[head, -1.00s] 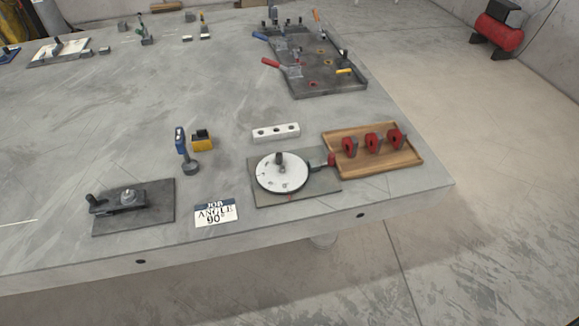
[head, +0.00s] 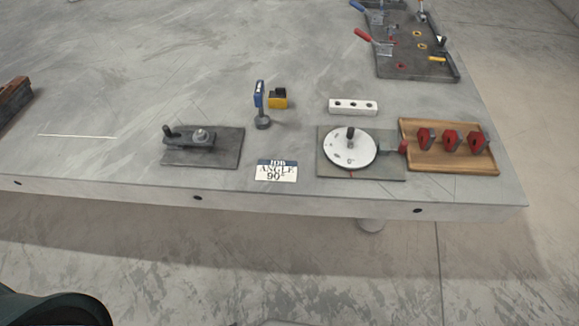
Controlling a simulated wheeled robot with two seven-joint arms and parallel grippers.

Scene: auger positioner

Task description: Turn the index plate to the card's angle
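The index plate (head: 342,153) is a white disc with dark marks and an upright dark knob (head: 350,135). It sits on a grey base plate (head: 385,171) near the table's front edge. A red mark shows on the base at the disc's front rim. A red-ended pin or handle (head: 403,147) points in from the disc's right side. The job card (head: 276,171) lies left of the plate and reads "JOB ANGLE 90°". The numbers on the disc are too small to read surely. Neither gripper is in view.
A wooden tray (head: 490,170) with red parts is right of the plate. A white block with holes (head: 353,107) lies behind it. A blue-topped stand (head: 260,105) and yellow item (head: 278,98) stand behind the card. A dark crank fixture (head: 228,150) is left. A tool tray (head: 415,71) is farther back.

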